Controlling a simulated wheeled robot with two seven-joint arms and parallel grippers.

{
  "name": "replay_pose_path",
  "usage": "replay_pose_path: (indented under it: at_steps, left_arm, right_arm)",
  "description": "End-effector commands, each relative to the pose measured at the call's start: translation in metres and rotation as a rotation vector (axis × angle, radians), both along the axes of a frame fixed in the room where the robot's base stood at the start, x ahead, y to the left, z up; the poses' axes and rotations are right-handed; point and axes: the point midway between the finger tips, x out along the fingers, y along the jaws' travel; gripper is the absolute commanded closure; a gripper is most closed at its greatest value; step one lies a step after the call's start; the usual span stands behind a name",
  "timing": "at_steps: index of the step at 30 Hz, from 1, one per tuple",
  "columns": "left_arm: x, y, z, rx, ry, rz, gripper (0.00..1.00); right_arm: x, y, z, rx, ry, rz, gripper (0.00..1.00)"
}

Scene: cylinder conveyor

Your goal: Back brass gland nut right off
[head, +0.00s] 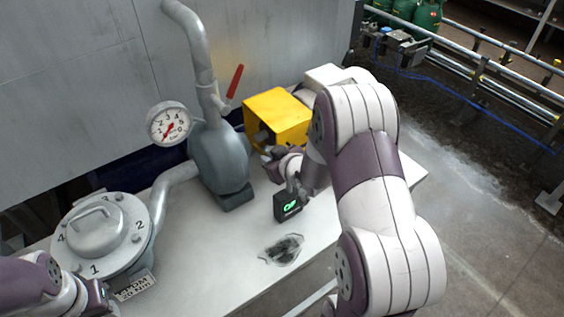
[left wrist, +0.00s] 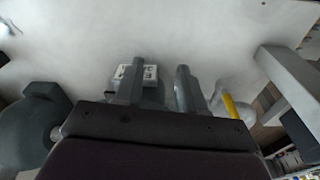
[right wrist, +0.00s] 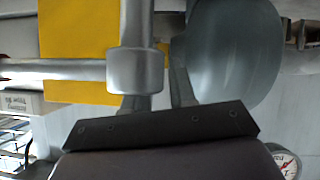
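I cannot make out a brass gland nut in any view. In the head view my right gripper (head: 272,165) is low between the grey vessel (head: 218,158) and the yellow box (head: 280,115), partly hidden by its own arm. In the right wrist view its fingers (right wrist: 157,90) stand apart. A grey pipe fitting (right wrist: 135,70) covers part of one finger, and the vessel (right wrist: 232,55) is beside the other. I see nothing held between them. My left gripper is only partly in the head view, at lower left. In the left wrist view its fingers (left wrist: 160,85) are apart and empty.
A numbered lidded pot (head: 100,235) stands at the left of the white bench (head: 215,270). A gauge (head: 170,124), a red lever (head: 236,82) and a vertical pipe rise by the vessel. A small black box with a green display (head: 288,206) and a dark stain are in front.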

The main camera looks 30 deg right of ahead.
Motion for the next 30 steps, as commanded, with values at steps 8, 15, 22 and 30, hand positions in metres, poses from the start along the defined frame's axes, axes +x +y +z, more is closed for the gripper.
replay_pose_path:
  at_steps: [8,15,22,30]
  left_arm:
    - [0.000,0.000,0.001,0.000,0.000,0.000,0.60]
    - [0.000,0.000,0.002,0.000,0.000,0.000,0.60]
    - [0.000,0.000,0.002,0.000,0.000,0.000,0.60]
    - [0.000,0.000,0.002,0.000,0.000,0.000,0.60]
  right_arm:
    - [-0.054,-0.003,0.032,-0.001,0.000,-0.002,0.75]
    - [-0.071,-0.003,0.040,0.001,0.001,0.000,0.75]
    - [-0.071,-0.003,0.040,0.000,0.001,0.001,0.75]
    - [-0.072,0.000,0.039,-0.003,0.044,-0.014,0.75]
